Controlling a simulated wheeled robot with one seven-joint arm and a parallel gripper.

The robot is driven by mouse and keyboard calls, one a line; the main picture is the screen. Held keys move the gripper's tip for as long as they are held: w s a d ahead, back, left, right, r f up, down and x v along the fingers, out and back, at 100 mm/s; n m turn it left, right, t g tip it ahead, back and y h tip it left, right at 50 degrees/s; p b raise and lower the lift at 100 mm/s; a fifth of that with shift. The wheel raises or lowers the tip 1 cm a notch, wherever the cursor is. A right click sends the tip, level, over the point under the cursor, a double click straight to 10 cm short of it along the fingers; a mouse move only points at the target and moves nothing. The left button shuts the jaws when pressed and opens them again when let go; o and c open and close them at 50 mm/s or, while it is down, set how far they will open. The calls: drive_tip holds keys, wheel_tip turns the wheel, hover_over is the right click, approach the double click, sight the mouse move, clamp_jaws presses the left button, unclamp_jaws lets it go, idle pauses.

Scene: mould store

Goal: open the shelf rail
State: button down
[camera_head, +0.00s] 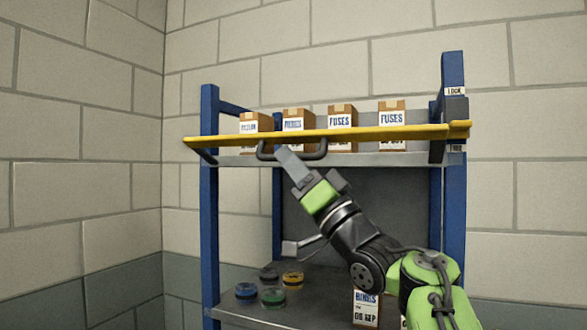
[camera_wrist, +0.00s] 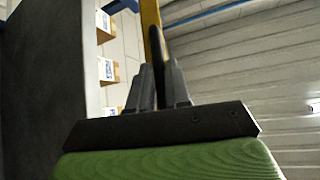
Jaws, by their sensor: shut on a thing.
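The shelf rail (camera_head: 372,132) is a yellow bar across the front of the upper shelf, in front of the cardboard boxes. A dark loop handle (camera_head: 322,150) hangs below it, left of the middle. My gripper (camera_head: 283,152) reaches up from the lower right and is shut on this handle. In the wrist view the jaws (camera_wrist: 158,88) close around the dark handle, and the yellow rail (camera_wrist: 151,28) runs up behind it. The fingertips partly hide the handle. At the right post is a block labelled "LOCK" (camera_head: 455,91).
Several boxes, some marked "FUSES" (camera_head: 341,121), stand on the upper shelf (camera_head: 350,160). The lower shelf (camera_head: 315,305) holds several round coloured items (camera_head: 273,298) and a box (camera_head: 366,308). Blue posts (camera_head: 209,200) flank the shelves; a block wall is behind.

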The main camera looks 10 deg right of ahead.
wheel_tip(320, 180, down, 6)
drive_tip(key=w+d+n+g+y, duration=0.1)
drive_tip(key=w+n+g+y, duration=0.1)
drive_tip(key=n+g+y, duration=0.5)
drive_tip(key=shift+d+n+g+y+p, duration=0.2)
drive_tip(key=shift+n+g+y+p, duration=0.3)
drive_tip(key=shift+n, duration=1.6)
drive_tip(key=shift+h, duration=0.4)
drive_tip(key=c, duration=1.6)
unclamp_jaws()
drive_tip(key=o, duration=0.5)
drive_tip(key=shift+w+d+f, duration=0.1)
drive_tip(key=shift+w+d, duration=0.15)
drive_tip(key=shift+w, duration=0.1)
drive_tip(key=b+v, duration=0.9)
drive_tip(key=v, duration=0.6)
drive_tip(key=shift+s+f, duration=0.3)
drive_tip(key=shift+f, duration=0.05)
